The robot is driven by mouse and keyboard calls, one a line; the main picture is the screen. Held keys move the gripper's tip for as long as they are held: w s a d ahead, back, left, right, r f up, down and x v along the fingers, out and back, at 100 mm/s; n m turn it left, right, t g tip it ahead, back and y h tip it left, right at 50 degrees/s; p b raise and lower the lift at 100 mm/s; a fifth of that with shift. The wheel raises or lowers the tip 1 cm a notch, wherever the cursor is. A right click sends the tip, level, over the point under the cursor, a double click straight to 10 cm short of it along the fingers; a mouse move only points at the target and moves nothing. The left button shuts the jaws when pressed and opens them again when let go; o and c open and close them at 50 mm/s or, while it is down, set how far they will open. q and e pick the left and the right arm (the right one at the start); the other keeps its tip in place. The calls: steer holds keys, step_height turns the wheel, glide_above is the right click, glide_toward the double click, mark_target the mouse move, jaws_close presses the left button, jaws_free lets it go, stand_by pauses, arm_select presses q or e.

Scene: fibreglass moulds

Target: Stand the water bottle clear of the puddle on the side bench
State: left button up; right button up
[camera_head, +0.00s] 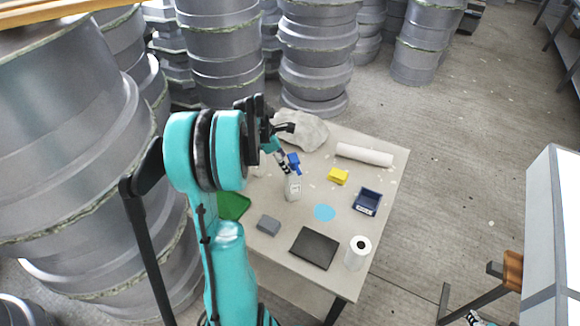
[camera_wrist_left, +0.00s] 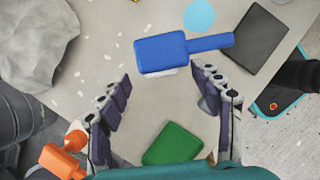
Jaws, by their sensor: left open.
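The water bottle (camera_head: 293,188), a pale bottle with a blue trigger top, stands upright on the side bench (camera_head: 270,252). Its blue top also shows in the left wrist view (camera_wrist_left: 165,54). The light blue puddle (camera_head: 324,212) lies to the right of the bottle, with bare bench between them; it also shows in the left wrist view (camera_wrist_left: 200,15). My left gripper (camera_head: 283,157) is open and empty, just above and behind the bottle. In the left wrist view its fingers (camera_wrist_left: 162,78) are spread, with the blue top just beyond the tips. A checkered piece at bottom right may be my right gripper (camera_head: 477,318).
A yellow sponge (camera_head: 338,176), blue bin (camera_head: 367,202), white roll (camera_head: 364,155), paper roll (camera_head: 357,252), dark slab (camera_head: 314,248), grey block (camera_head: 268,224), green cloth (camera_head: 233,206) and grey lump (camera_head: 303,130) share the bench. An orange-topped object (camera_wrist_left: 62,160) is near the left finger.

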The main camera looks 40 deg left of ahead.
arm_select(q)
steer(key=d+r+m, duration=0.1)
steer(key=d+r, duration=0.1)
steer(key=d+r+m, duration=0.4)
steer(key=shift+s+d+r+y+p, duration=0.3)
steer(key=shift+s+r+y+p, duration=0.05)
steer(key=shift+s+r+y, duration=0.05)
steer(key=s+d+r+m+t, duration=0.1)
steer(key=s+d+m, duration=0.4)
steer(key=d+m, duration=0.7)
steer(key=s+d+r+m+t+y, duration=0.1)
steer(key=s+d+r+m+t, duration=0.1)
steer(key=s+d+m, duration=0.4)
steer(key=d+m, duration=0.5)
steer(key=m, duration=0.1)
steer(key=shift+d+m+y, duration=0.3)
steer(key=shift+d+m, duration=0.1)
steer(key=shift+r, duration=0.1)
